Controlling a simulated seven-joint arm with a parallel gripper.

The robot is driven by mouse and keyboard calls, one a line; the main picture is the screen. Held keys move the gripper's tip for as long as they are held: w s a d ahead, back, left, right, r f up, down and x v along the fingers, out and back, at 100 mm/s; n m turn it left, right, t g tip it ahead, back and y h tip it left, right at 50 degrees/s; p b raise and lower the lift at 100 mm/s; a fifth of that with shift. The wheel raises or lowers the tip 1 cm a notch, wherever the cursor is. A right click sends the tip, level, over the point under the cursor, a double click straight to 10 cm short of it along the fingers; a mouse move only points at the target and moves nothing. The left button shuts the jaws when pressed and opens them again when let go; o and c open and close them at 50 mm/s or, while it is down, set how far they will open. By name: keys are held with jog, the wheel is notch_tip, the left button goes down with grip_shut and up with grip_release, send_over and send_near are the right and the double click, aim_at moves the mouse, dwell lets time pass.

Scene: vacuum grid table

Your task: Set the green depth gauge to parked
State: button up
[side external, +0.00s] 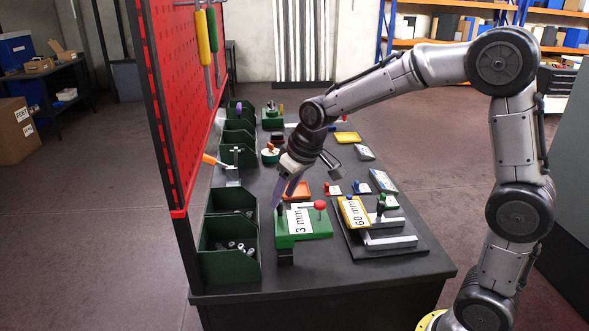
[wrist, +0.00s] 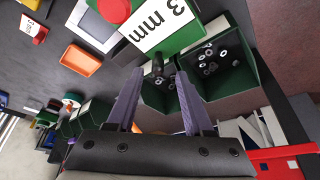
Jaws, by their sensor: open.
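The green depth gauge (side external: 318,228) lies near the front of the table. It carries a white "3 mm" label and a red ball knob (side external: 320,205) on its right side. A dark upright post (side external: 282,210) stands at its left end. In the wrist view the green gauge (wrist: 152,97) shows beyond my fingers, with its label and the dark post (wrist: 158,66) lying between the fingertips. My gripper (side external: 277,203) is open and points down by the post. I cannot tell whether the fingers touch it.
Green bins (side external: 228,267), one with small metal rings, stand close on the left below the red pegboard (side external: 172,90). An orange tray (side external: 297,190) lies behind. Bare table shows at the front.

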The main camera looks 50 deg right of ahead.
jog(key=v, duration=1)
jog(key=shift+s, duration=0.1)
